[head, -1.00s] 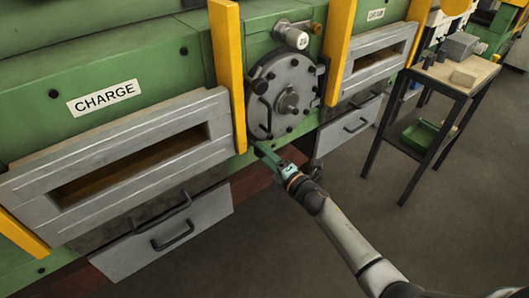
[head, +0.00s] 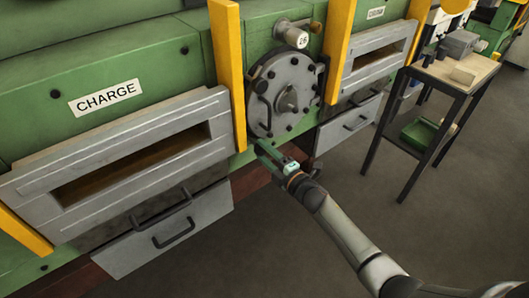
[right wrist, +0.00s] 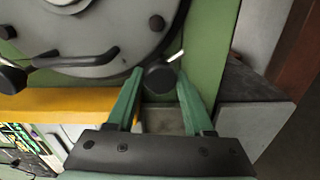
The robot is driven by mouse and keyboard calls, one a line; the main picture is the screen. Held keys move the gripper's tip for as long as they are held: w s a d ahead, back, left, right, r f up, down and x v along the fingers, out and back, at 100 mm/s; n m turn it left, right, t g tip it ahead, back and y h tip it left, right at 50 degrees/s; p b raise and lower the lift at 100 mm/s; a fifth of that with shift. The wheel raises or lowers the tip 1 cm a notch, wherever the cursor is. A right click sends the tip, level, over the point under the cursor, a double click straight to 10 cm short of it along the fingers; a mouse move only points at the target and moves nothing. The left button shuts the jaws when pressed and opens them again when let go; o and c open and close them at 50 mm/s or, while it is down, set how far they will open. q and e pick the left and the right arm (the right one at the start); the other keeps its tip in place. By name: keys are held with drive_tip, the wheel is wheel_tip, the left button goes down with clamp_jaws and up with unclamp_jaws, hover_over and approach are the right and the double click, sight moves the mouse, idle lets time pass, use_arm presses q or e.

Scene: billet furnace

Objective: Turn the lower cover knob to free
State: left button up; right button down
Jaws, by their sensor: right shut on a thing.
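The round grey cover (head: 279,78) is on the green furnace front between two yellow posts, with bolts around it and a centre boss. It also shows in the right wrist view (right wrist: 95,40). My right gripper (head: 264,148) is at the cover's lower edge. In the right wrist view, its green fingers (right wrist: 160,88) are on either side of the dark, round lower cover knob (right wrist: 160,77), shut on it. In the head view the gripper hides this knob. My left gripper is not in view.
Yellow posts (head: 228,70) and (head: 337,50) stand either side of the cover. The charge door (head: 100,190) juts out at left, with a drawer (head: 165,235) below. A side table (head: 445,80) stands at right. The floor in front is clear.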

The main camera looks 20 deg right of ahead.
drive_tip(key=shift+c, duration=1.4)
unclamp_jaws()
drive_tip(key=v, duration=1.2)
drive_tip(key=shift+s, duration=0.25)
drive_tip(key=shift+d, duration=0.1)
drive_tip(key=s+a+f+m+g+h, duration=0.2)
drive_tip(key=s+a+f+m+g, duration=0.1)
drive_tip(key=s+f+m, duration=0.5)
drive_tip(key=s+a+f+m+g+h, duration=0.1)
drive_tip(key=s+a+f+m+g, duration=0.2)
drive_tip(key=s+m, duration=0.7)
drive_tip(key=s+f+g, duration=0.2)
drive_tip(key=s+f, duration=0.1)
drive_tip(key=f, duration=0.1)
drive_tip(key=shift+s+f+m+h, duration=0.4)
